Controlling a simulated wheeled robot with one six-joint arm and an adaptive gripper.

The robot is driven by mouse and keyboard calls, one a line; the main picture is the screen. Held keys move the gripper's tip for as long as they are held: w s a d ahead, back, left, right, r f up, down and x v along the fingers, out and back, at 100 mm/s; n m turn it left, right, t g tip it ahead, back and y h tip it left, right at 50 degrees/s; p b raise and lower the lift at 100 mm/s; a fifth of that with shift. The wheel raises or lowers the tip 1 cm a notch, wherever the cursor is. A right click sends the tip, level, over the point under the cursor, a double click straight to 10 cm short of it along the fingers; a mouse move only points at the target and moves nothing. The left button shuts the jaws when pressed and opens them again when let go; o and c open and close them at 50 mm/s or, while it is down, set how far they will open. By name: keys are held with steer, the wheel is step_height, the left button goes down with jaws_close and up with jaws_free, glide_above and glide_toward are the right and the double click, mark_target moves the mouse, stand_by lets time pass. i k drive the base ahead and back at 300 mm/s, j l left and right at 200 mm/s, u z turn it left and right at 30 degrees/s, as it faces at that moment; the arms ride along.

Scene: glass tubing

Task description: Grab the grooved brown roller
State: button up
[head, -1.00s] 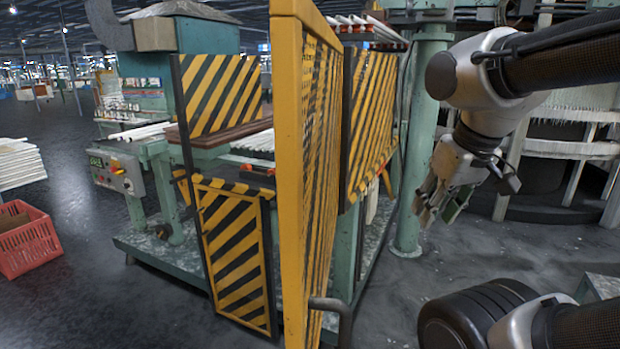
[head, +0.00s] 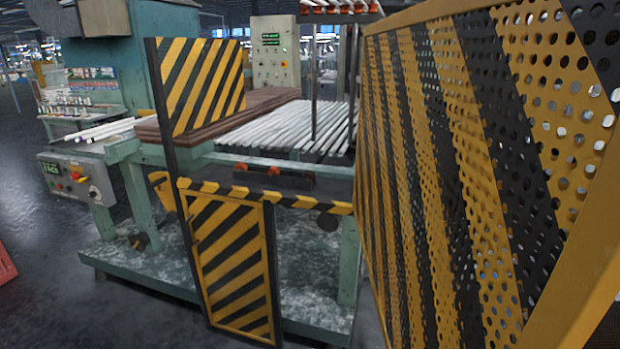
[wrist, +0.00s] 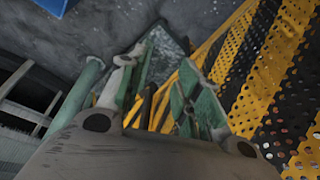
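A long brown ridged piece (head: 225,116) lies on the green machine bed (head: 300,163) in the head view, partly hidden by a striped panel. I cannot tell if it is the grooved roller, and no other roller-like brown thing is clear. My gripper (wrist: 160,70) shows only in the wrist view. Its two fingers are apart, with nothing held between them. It is beside the perforated yellow-black guard, away from the brown piece.
A large perforated yellow-black guard (head: 450,180) stands close on the right. A smaller striped panel (head: 203,85) and a lower one (head: 232,262) front the machine. White tubes (head: 290,128) lie on the bed. A green post (wrist: 82,90) shows in the wrist view. Floor is open at left.

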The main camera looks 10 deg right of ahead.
mark_target(309, 174)
steer(key=k+l, duration=0.15)
steer(key=k, duration=0.25)
steer(key=k+u, duration=0.4)
steer(key=k, duration=0.2)
steer(key=k+j+u, duration=0.2)
steer(key=j, duration=0.25)
steer(key=j+u, duration=0.15)
steer(key=j, duration=0.35)
steer(key=i+z, duration=0.2)
steer(key=i, duration=0.5)
steer(key=i+z, duration=0.2)
steer(key=i, duration=0.5)
steer(key=i+j+z, duration=0.2)
steer(key=i, duration=0.5)
